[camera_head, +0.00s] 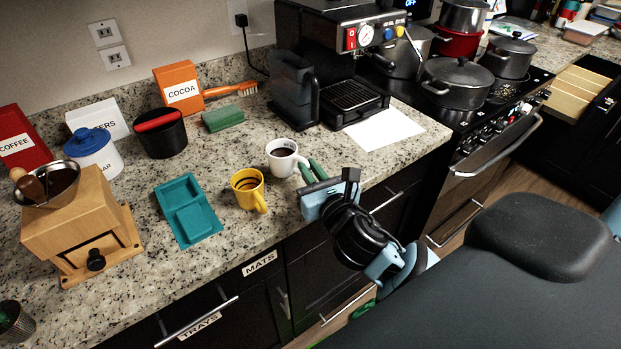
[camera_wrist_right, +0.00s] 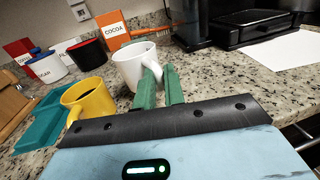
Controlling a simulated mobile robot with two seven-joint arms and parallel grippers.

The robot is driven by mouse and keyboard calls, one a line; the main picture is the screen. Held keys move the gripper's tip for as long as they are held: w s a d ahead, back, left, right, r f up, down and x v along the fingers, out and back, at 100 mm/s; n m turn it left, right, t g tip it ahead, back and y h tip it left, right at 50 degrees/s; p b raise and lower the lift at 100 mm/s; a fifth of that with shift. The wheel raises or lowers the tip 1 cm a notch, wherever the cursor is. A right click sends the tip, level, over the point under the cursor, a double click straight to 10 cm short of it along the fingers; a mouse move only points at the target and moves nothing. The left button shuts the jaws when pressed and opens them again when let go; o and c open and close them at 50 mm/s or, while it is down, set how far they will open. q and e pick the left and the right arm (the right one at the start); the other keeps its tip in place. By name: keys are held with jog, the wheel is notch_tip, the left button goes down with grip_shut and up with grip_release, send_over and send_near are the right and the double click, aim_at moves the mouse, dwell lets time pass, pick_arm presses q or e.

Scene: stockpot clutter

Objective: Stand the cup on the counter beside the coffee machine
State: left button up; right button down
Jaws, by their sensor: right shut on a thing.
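A white cup (camera_head: 285,158) with dark liquid inside is upright at the counter, left of the coffee machine (camera_head: 345,70) and its white sheet. It also shows in the right wrist view (camera_wrist_right: 135,65). My right gripper (camera_head: 308,172) reaches in from the front right, its green fingers shut on the cup's handle; the fingers also show in the right wrist view (camera_wrist_right: 159,82). I cannot tell whether the cup's base touches the counter. A yellow cup (camera_head: 246,188) stands just to its left, apart from my fingers. My left gripper is not in view.
A white sheet (camera_head: 383,129) lies in front of the coffee machine. A teal tray (camera_head: 187,210), green sponge (camera_head: 223,118), black container (camera_head: 162,134) and wooden grinder (camera_head: 80,230) stand to the left. The stove with pots (camera_head: 457,82) is at the right.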

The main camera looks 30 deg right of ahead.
notch_tip(320, 180, down, 2)
jog(key=shift+s+f, duration=0.1)
jog(key=shift+f, duration=0.15)
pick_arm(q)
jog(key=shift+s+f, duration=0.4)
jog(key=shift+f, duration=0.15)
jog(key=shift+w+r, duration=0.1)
pick_arm(e)
jog(key=c, duration=1.9)
grip_release()
jog(key=shift+f, duration=0.15)
jog(key=shift+c, duration=0.2)
jog(key=o, duration=0.5)
jog(key=shift+c, duration=0.2)
